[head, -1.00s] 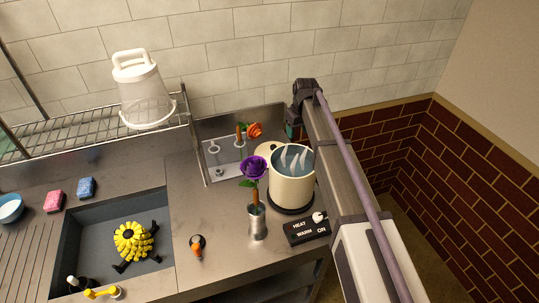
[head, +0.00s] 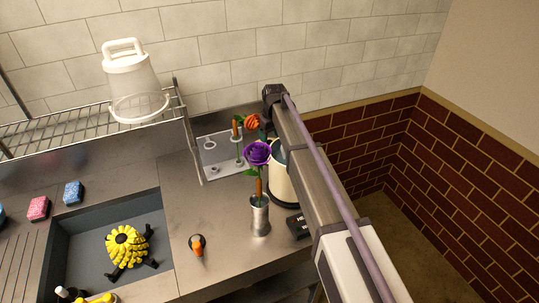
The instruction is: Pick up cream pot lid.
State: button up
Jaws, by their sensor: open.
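The cream pot (head: 283,186) stands on the counter near its right end, and my arm covers its right part. A narrow strip of its bluish inside shows at the top, so the pot is uncovered there. I cannot make out the cream lid; the area behind the pot is hidden by the purple rose (head: 257,152) and my arm. My arm reaches over the pot toward the wall and bends down at its far end. My gripper's fingers are hidden behind the arm.
The purple rose stands in a metal vase (head: 260,216) close to the pot. Behind is a grey holder (head: 215,168) with an orange flower (head: 252,122). A heat control box (head: 298,227) is partly covered. The sink (head: 75,225) holds a yellow-black object (head: 126,248). A white bucket (head: 134,85) sits on the rack.

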aim_at(270, 141)
jog(key=f+b, duration=0.3)
jog(key=f, duration=0.2)
jog(key=shift+w+a+b, duration=0.2)
jog(key=shift+b, duration=0.15)
jog(key=shift+s+r, duration=0.1)
jog(key=shift+r, duration=0.2)
grip_shut()
